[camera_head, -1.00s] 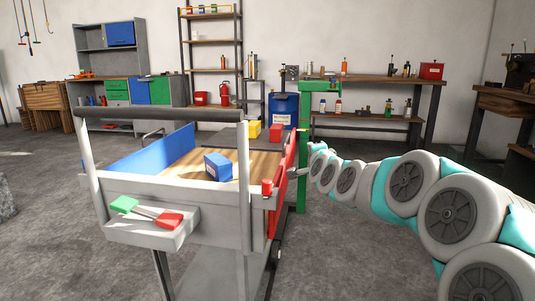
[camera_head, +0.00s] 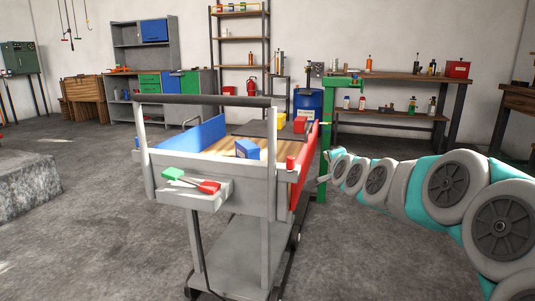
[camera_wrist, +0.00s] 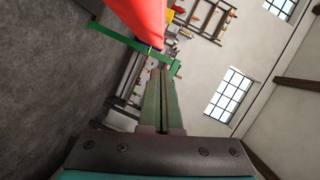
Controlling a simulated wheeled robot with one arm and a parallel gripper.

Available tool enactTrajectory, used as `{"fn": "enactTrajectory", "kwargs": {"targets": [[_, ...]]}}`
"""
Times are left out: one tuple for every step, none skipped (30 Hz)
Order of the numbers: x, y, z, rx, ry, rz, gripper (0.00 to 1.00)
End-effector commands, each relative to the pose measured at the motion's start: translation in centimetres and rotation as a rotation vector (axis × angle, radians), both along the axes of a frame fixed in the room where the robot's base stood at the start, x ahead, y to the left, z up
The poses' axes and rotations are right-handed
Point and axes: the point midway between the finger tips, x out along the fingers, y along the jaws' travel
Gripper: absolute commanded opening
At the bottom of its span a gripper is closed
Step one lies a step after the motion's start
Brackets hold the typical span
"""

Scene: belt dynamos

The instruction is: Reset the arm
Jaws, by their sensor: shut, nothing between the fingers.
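My arm (camera_head: 440,190) reaches in from the right edge in the head view, its white and teal links stretching toward the right side of a grey cart. My gripper (camera_wrist: 160,75) shows in the wrist view with its two long fingers together and nothing between them. In the head view its end is small and lies close to the cart's red side panel (camera_head: 304,165); I cannot tell the exact gap.
The grey cart (camera_head: 237,198) carries a blue box (camera_head: 247,149), a yellow box (camera_head: 281,120) and a red box (camera_head: 300,124). A green post (camera_head: 325,145) stands behind its right side. A blue barrel (camera_head: 308,104) and a workbench (camera_head: 400,76) are farther back.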

Motion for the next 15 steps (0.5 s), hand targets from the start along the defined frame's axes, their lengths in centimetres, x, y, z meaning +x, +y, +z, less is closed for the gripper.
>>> {"fn": "enactTrajectory", "kwargs": {"targets": [[-0.7, 0.7, -0.4, -0.022, 0.025, 0.022, 0.00], [-1.1, 1.1, -0.8, -0.036, 0.044, 0.036, 0.00], [-1.7, 1.7, -1.2, -0.058, 0.068, 0.056, 0.00], [-2.3, 2.1, -1.6, -0.076, 0.086, 0.072, 0.00], [-2.9, 2.6, -2.0, -0.095, 0.108, 0.091, 0.00], [-3.7, 3.2, -2.5, -0.123, 0.135, 0.115, 0.00], [-4.4, 3.7, -2.9, -0.144, 0.156, 0.133, 0.00], [-5.2, 4.1, -3.4, -0.167, 0.181, 0.154, 0.00], [-6.3, 4.7, -4.1, -0.197, 0.215, 0.183, 0.00], [-7.2, 5.1, -4.7, -0.223, 0.242, 0.207, 0.00], [-8.3, 5.6, -5.4, -0.252, 0.274, 0.233, 0.00], [-9.9, 6.2, -6.2, -0.293, 0.316, 0.270, 0.00], [-11.3, 6.6, -7.1, -0.328, 0.356, 0.303, 0.00], [-12.9, 6.9, -7.9, -0.365, 0.394, 0.335, 0.00], [-15.1, 7.3, -9.2, -0.414, 0.453, 0.384, 0.00]]}}
